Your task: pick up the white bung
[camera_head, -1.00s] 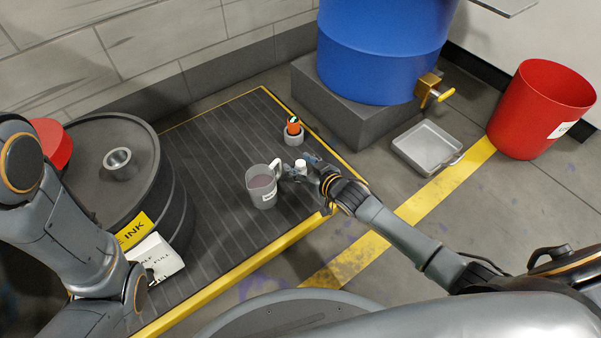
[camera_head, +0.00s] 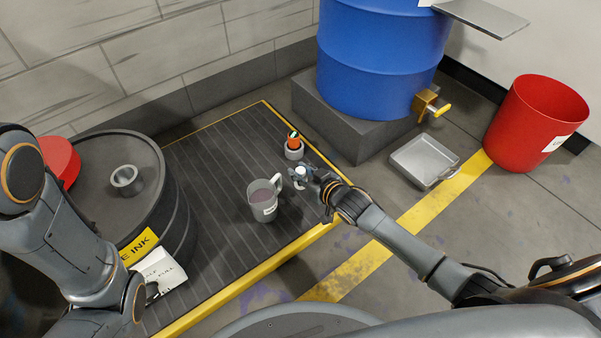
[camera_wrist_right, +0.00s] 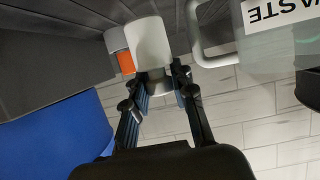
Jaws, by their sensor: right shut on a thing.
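The white bung (camera_head: 300,170) is between the fingers of my right gripper (camera_head: 301,177), just right of a grey mug, above the dark ribbed platform. In the right wrist view the white bung (camera_wrist_right: 148,42) is a plain white cylinder with a grey part below it. The right gripper (camera_wrist_right: 160,78) is shut on it there. The head view is too small to tell how far the bung is above the platform. My left arm is at the left edge, but its gripper does not show.
The grey mug (camera_head: 263,207) with dark liquid stands close left of the gripper. A grey holder with an orange-topped item (camera_head: 294,143) stands just behind. A dark drum (camera_head: 175,200), blue barrel (camera_head: 375,60), metal tray (camera_head: 425,160) and red bin (camera_head: 530,125) surround the platform (camera_head: 225,160).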

